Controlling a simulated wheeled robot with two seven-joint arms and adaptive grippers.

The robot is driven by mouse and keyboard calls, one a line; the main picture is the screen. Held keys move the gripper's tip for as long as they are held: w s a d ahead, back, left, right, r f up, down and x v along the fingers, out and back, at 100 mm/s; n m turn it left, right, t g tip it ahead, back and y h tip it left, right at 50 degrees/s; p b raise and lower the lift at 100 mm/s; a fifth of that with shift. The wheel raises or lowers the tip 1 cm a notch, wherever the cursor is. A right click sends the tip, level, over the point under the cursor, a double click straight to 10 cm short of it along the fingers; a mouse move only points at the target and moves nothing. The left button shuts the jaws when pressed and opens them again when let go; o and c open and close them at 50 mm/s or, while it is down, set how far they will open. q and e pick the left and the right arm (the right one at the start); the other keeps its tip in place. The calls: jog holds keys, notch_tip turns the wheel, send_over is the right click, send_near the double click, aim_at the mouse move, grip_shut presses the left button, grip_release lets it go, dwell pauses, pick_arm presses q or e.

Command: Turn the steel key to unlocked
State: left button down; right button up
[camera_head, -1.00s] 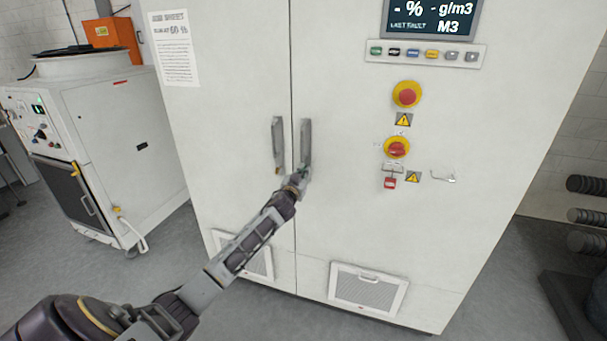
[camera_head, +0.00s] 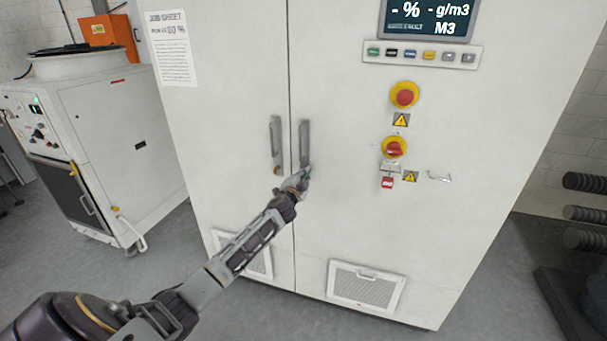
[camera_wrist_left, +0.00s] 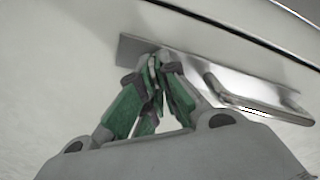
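The white cabinet (camera_head: 345,110) has two upright grey door handles. My left gripper (camera_head: 306,172) is at the lower end of the right door handle (camera_head: 305,142). In the left wrist view its green-padded fingers (camera_wrist_left: 156,62) come together at the end of the handle's metal plate (camera_wrist_left: 190,60). A thin pale piece, which looks like the steel key (camera_wrist_left: 152,64), shows between the fingertips. Most of it and any keyhole are hidden by the fingers, so its angle cannot be read. My right gripper is not in view.
Right of the handles are a red emergency button (camera_head: 404,95), a red rotary switch (camera_head: 394,148), a red padlock (camera_head: 387,182) and a small hook handle (camera_head: 440,177). A display (camera_head: 430,18) is above. A white machine (camera_head: 110,150) stands at left, dumbbells (camera_head: 585,214) at right.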

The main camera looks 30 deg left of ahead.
pick_arm(q)
jog(key=m, duration=0.2)
jog(key=shift+d+f+m, duration=0.1)
jog(key=shift+f+m, duration=0.05)
jog(key=shift+m, duration=0.25)
jog(key=m, duration=0.2)
jog(key=shift+f+m+p, duration=0.15)
jog(key=shift+m+p, duration=0.2)
jog(key=shift+m, duration=0.05)
jog(key=shift+f+m, duration=0.1)
jog(key=shift+m, duration=0.4)
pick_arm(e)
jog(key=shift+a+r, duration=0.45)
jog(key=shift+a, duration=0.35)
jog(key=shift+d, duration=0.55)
pick_arm(q)
jog(key=c, duration=1.7)
grip_release()
jog(key=shift+o, duration=0.2)
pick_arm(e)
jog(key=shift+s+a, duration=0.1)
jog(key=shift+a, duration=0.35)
pick_arm(q)
jog(key=shift+s+d, duration=0.1)
jog(key=shift+s, duration=0.05)
